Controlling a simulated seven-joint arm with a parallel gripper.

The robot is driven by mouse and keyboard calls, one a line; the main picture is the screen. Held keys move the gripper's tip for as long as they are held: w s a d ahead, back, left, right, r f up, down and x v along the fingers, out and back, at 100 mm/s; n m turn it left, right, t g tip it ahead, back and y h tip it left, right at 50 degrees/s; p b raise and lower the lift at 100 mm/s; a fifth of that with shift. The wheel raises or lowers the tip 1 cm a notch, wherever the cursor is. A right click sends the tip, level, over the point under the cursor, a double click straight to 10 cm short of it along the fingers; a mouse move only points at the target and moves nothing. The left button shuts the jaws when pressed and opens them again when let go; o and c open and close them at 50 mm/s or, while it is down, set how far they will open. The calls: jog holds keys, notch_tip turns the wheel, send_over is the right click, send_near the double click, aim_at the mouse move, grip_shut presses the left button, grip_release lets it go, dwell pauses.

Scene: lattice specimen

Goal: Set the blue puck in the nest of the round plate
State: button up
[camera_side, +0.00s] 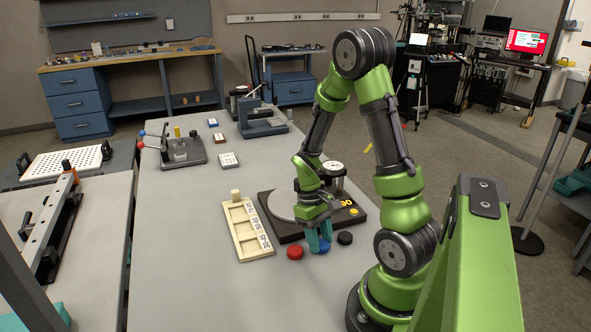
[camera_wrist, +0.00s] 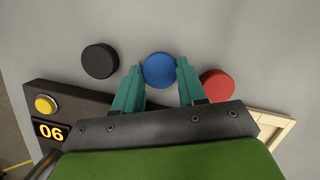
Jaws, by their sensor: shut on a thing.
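The blue puck (camera_side: 323,247) is on the grey table at the front edge of the dark base, and it also shows in the wrist view (camera_wrist: 159,70). My gripper (camera_side: 318,243) points down with its teal fingers on either side of the puck, shut on it. In the wrist view my gripper (camera_wrist: 159,76) has a fingertip at each side of the puck. The round plate (camera_side: 280,206) is a light grey disc on the dark base, behind my gripper. My arm hides part of the plate, and I cannot make out its nest.
A red puck (camera_side: 295,253) and a black puck (camera_side: 345,238) lie close on either side. A wooden tray (camera_side: 240,235) with labelled compartments lies left of the base. The table's front is clear.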

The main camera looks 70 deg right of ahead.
aim_at(320, 242)
notch_tip(320, 242, up, 9)
jog(key=w+d, duration=0.2)
jog(key=w+d+r, duration=0.1)
jog(key=w+d, duration=0.1)
jog(key=d, duration=0.1)
jog(key=w+d, duration=0.2)
jog(key=w, duration=0.1)
jog(key=shift+d+r, duration=0.15)
jog(key=shift+d, duration=0.25)
jog(key=shift+f, duration=2.45)
jog(key=o, duration=0.3)
jog(key=shift+c, duration=1.3)
jog(key=shift+f, duration=0.1)
